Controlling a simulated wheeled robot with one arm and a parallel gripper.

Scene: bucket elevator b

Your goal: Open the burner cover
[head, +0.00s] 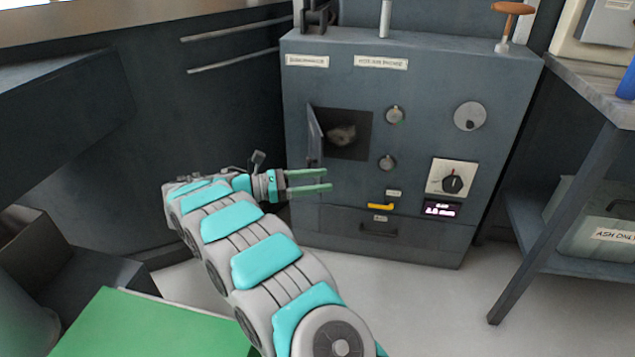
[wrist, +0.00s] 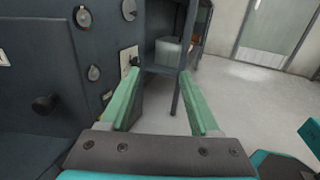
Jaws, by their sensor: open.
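A grey cabinet (head: 420,60) stands ahead with a square dark opening (head: 352,125) in its front. A small hinged door (head: 315,138), which looks like the burner cover, stands swung outward at the opening's left edge. A rough greyish-brown lump (head: 342,134) shows inside. My gripper (head: 329,180) is open and empty, just below the opening and the door, pointing right along the cabinet front. In the wrist view, the open fingers (wrist: 160,72) have nothing between them. A dark round knob (wrist: 43,105) shows at left there; what it belongs to is unclear.
The cabinet front carries round knobs (head: 387,163), a rotary switch (head: 452,183), a small display (head: 441,209), a yellow handle (head: 380,206) and a lower drawer (head: 379,230). A table (head: 590,85) stands at right. A green surface (head: 150,325) is at lower left. Floor between is clear.

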